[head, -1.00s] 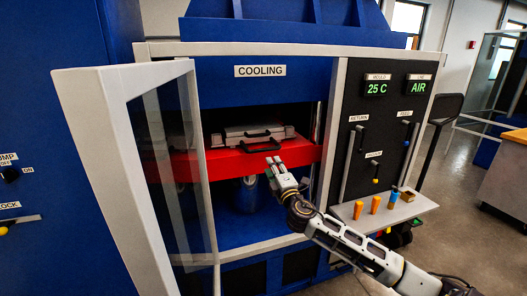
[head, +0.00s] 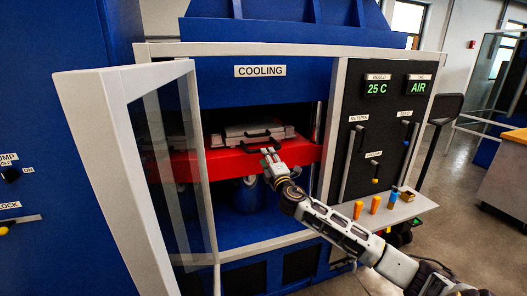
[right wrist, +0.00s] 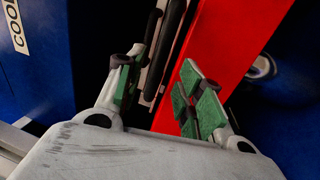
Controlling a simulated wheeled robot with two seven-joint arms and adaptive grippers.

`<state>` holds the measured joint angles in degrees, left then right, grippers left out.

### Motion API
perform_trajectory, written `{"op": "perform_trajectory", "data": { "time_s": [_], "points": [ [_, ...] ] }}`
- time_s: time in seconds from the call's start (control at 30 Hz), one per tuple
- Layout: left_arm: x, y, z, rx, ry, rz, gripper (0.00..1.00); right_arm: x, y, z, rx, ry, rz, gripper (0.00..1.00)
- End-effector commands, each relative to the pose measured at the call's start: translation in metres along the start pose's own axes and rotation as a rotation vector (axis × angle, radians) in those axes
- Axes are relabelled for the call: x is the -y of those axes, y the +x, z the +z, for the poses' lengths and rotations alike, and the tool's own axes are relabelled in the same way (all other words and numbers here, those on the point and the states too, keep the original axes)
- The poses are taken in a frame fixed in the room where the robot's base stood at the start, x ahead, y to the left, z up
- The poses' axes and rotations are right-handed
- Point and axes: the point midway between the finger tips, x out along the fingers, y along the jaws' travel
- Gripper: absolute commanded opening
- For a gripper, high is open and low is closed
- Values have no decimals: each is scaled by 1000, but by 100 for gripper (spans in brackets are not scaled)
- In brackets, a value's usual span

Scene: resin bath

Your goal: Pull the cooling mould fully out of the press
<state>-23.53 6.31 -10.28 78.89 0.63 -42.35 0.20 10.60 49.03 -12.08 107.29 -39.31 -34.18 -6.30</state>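The cooling mould (head: 236,132) is a flat grey case lying on the red platen (head: 222,162) inside the press (head: 325,52), with black handles at its front. The front handle (right wrist: 172,62) shows in the right wrist view as a dark bar ahead of and between my fingers. My right gripper (head: 270,153) is at the platen's front edge, just below the handle. In the right wrist view the right gripper (right wrist: 165,88) is open, its green-padded fingers apart with nothing held. Contact with the handle cannot be told. My left gripper is not in view.
The glazed press door (head: 125,130) stands open at the left. A control panel (head: 383,130) with levers is at the right, above a small shelf (head: 385,212) holding orange and blue items. Open floor (head: 465,200) lies to the right.

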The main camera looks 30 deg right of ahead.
Motion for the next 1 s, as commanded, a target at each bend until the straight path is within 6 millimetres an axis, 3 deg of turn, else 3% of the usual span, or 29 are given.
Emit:
{"op": "perform_trajectory", "data": {
  "time_s": [0.7, 1.0],
  "points": [
    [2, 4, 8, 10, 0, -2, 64, 0, 46, 0, 1, 1, 1, 37],
    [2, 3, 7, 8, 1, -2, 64, -1, 57, 0, 0, 0, 1, 37]
  ]
}}
